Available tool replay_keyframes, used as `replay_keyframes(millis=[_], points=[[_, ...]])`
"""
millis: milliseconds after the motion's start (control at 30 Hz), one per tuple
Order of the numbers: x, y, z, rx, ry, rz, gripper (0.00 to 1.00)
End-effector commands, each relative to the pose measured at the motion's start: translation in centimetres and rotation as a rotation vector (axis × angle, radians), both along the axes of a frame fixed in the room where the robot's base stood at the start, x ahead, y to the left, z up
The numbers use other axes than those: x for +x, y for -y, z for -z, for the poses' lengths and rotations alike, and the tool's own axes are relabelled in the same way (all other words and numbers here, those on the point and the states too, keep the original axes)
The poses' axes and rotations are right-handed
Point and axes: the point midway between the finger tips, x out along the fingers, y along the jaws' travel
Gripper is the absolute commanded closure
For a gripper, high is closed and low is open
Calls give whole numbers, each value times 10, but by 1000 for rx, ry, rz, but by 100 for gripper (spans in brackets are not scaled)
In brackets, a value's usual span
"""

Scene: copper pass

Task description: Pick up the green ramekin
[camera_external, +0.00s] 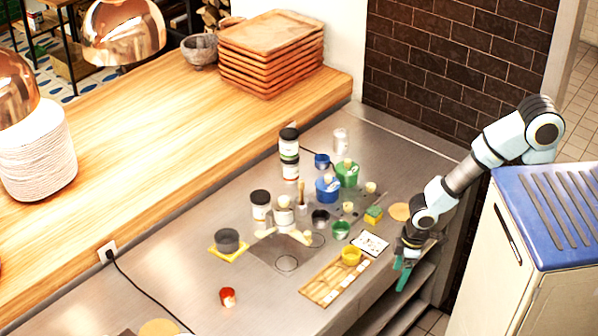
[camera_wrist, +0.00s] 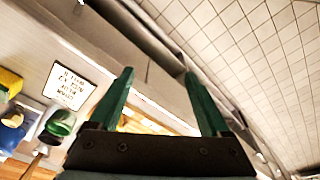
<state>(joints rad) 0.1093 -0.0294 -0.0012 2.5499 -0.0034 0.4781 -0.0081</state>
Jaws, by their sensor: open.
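The green ramekin (camera_external: 341,230) is a small cup on the steel counter, near the white card with print. It also shows at the left of the wrist view (camera_wrist: 60,124), where it looks like a glossy green cup with a pale rim. My gripper (camera_external: 402,275) hangs beyond the counter's front edge, to the right of and nearer than the ramekin, apart from it. In the wrist view my gripper (camera_wrist: 158,76) has its two green fingers spread wide with nothing between them.
The printed card (camera_external: 370,243), a yellow ramekin (camera_external: 351,255) on a bamboo mat (camera_external: 322,288), a black cup (camera_external: 320,217) and a yellow-green sponge (camera_external: 373,215) stand close around. A larger green pot (camera_external: 347,175) is behind. The counter's left front is mostly clear.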

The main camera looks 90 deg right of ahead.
Motion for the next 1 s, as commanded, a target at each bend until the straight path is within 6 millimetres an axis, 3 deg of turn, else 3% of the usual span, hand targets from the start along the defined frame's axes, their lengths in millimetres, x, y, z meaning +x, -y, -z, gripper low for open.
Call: replay_keyframes(millis=[400,767,1000], points=[[1,0,-82,0,6,1,19],[10,28,-70,169,-123,375,19],[24,57,-64,363,-233,739,19]])
